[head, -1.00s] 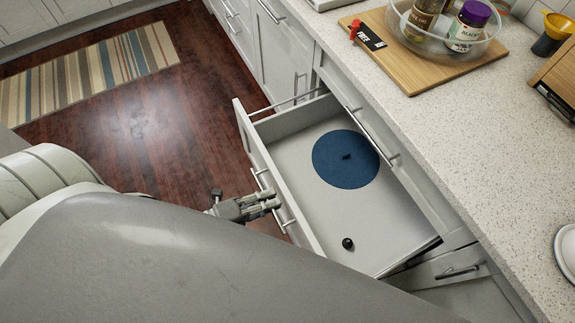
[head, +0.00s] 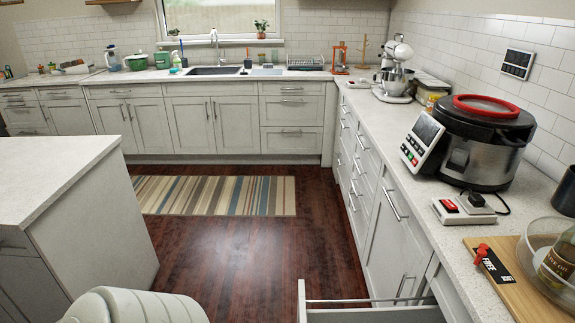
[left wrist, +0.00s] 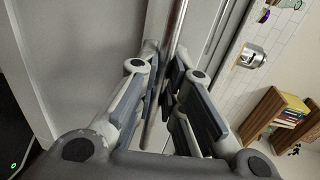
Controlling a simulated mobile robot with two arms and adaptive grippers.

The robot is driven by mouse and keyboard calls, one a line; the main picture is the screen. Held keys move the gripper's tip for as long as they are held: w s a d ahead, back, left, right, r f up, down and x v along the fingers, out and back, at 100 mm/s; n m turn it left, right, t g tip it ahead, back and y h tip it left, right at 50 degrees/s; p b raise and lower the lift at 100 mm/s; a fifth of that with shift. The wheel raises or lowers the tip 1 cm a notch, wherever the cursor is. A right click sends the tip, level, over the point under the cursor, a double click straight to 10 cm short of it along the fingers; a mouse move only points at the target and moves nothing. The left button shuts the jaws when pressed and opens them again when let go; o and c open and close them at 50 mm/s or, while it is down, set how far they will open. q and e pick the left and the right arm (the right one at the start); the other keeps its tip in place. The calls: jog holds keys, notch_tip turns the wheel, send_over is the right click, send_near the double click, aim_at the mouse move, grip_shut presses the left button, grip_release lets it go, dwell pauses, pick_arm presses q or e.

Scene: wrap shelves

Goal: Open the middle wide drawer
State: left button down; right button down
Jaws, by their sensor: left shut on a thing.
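The wide drawer (head: 302,303) stands pulled out at the bottom edge of the head view. In the left wrist view my left gripper (left wrist: 167,88) is shut on the drawer's metal bar handle (left wrist: 178,28). The bar runs lengthwise between the finger pads. A pale panel (left wrist: 85,50) lies beside the bar. My left gripper is outside the head view, and my right gripper shows in neither view.
The right counter (head: 440,210) holds a cooker (head: 475,150), a cutting board (head: 505,285) and a glass bowl (head: 545,240). An island (head: 60,180) stands at the left. The wooden floor (head: 255,250) between, with a striped rug (head: 215,195), is clear.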

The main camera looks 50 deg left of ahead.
pick_arm(q)
jog(key=c, duration=1.5)
grip_release()
jog(key=v, duration=1.2)
